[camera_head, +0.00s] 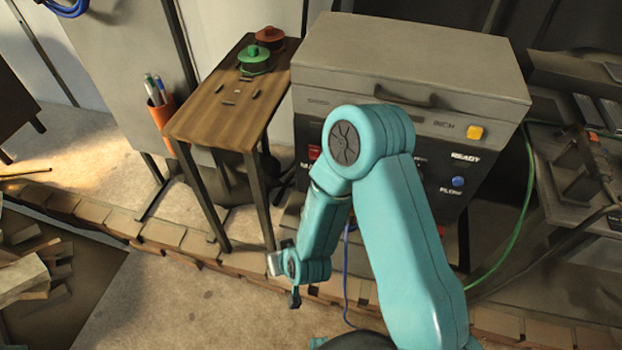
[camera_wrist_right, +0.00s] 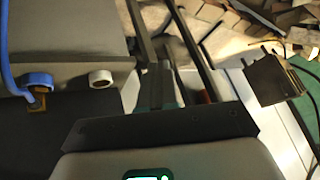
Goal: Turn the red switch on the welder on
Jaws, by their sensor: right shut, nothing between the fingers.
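The welder (camera_head: 410,60) is a grey box with a dark front panel, standing right of centre in the head view. A red switch (camera_head: 314,152) shows on the left of its panel, just beside my teal right arm, which hides much of the panel. I cannot tell the switch's position. My right gripper (camera_wrist_right: 157,80) is shut and empty in the wrist view, seen as grey fingers close together. The red switch is not clear in that view. My left gripper is out of view.
A green cable (camera_head: 508,250) hangs at right. A brick edging (camera_head: 150,232) crosses the floor.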

